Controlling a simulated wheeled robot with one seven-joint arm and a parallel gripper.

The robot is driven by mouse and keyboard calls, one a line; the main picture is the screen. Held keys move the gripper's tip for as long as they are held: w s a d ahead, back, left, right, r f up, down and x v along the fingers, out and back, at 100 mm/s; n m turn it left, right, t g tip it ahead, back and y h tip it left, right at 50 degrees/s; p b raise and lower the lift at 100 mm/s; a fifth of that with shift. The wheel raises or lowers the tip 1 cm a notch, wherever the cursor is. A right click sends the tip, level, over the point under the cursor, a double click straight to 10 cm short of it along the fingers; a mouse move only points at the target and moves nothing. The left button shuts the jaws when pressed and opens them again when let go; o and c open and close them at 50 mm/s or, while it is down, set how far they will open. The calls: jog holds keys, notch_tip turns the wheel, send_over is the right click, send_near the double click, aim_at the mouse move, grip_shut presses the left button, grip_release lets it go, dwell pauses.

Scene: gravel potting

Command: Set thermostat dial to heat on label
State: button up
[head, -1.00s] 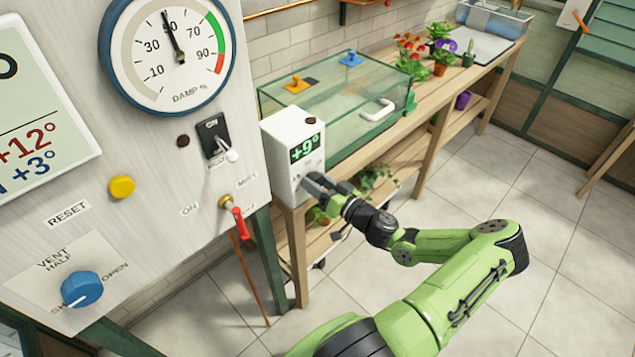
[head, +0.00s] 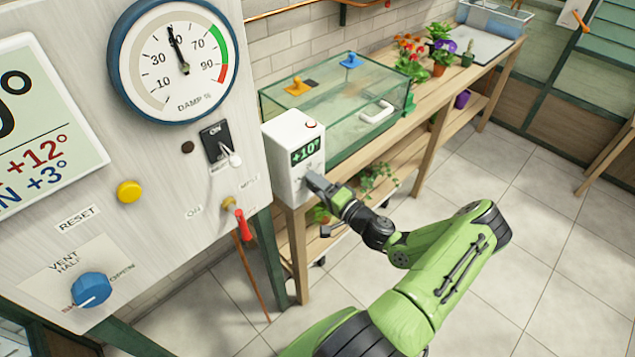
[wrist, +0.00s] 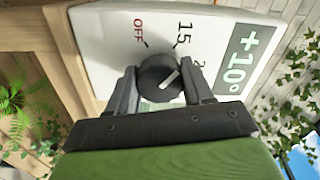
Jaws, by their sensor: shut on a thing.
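The thermostat is a white box (head: 283,160) at the near end of the bench. Its green display (head: 305,150) reads +10°, also in the wrist view (wrist: 236,60). Its black dial (wrist: 158,80) has a white pointer line. The pointer slants up and right, between "15" and a partly hidden number beginning with 2; "OFF" is at upper left. My gripper (head: 316,183) is shut on the dial, one finger each side; in the head view it hides the dial. The label sheet (head: 62,125) at left shows a red +12° and a blue +3°, its left part cut off.
A glass tank (head: 335,115) stands right behind the thermostat on the wooden bench (head: 425,150). A panel at left carries a damp gauge (head: 172,62), a switch (head: 215,142), a red-handled lever (head: 243,225) and a blue vent knob (head: 91,288).

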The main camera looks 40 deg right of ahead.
jog(key=m+p, duration=0.1)
jog(key=m, duration=0.4)
jog(key=shift+m+p, duration=0.3)
jog(key=shift+m, duration=0.1)
jog(key=m+p, duration=0.1)
jog(key=m, duration=0.4)
jog(key=shift+m, duration=0.3)
jog(key=m+p, duration=0.1)
jog(key=m, duration=0.4)
jog(key=shift+m+h, duration=0.3)
jog(key=m+p, duration=0.1)
jog(key=m, duration=0.4)
jog(key=shift+m, duration=0.3)
jog(key=o, duration=1)
jog(key=shift+o, duration=0.2)
jog(key=shift+r, duration=0.1)
